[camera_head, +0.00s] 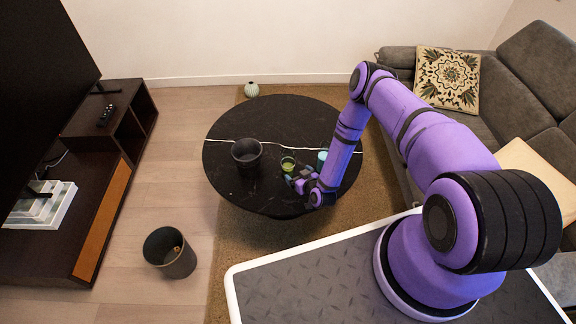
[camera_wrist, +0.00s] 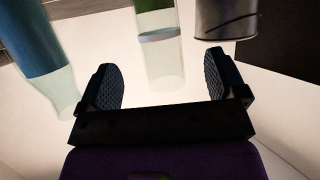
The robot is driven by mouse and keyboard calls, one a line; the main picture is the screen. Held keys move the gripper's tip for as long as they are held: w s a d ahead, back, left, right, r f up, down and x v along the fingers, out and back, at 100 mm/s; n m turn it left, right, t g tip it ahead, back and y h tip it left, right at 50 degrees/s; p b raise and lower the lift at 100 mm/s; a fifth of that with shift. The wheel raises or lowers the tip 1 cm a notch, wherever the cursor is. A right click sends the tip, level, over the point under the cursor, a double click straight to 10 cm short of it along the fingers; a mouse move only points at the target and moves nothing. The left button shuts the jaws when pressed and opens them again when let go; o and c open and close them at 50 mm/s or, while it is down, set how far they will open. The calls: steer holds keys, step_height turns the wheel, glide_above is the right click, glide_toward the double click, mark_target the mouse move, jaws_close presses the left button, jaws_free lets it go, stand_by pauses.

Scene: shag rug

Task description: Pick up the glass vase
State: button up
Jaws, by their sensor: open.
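A clear glass vase with a green part (camera_head: 288,164) stands on the black round table (camera_head: 225,187). In the wrist view the green-and-clear glass (camera_wrist: 160,55) shows in the gap between the fingers, a little beyond them. A second glass piece, blue and clear (camera_head: 322,157), stands to its right; in the wrist view it (camera_wrist: 38,50) is at the left. I cannot tell for sure which is the named vase. My gripper (camera_head: 293,180) is open and empty, low beside the green glass; its two fingers (camera_wrist: 164,82) stand apart.
A dark pot (camera_head: 246,156) stands left of the green glass; a grey vessel shows at the wrist view's upper right (camera_wrist: 225,18). A white cable line (camera_head: 225,140) crosses the table. A bin (camera_head: 170,252) is on the floor. A sofa (camera_head: 515,85) is at the right.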

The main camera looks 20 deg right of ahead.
mark_target(291, 167)
steer(key=shift+x, duration=4.7)
steer(key=shift+d, duration=0.2)
steer(key=c, duration=1.2)
steer(key=shift+o, duration=0.2)
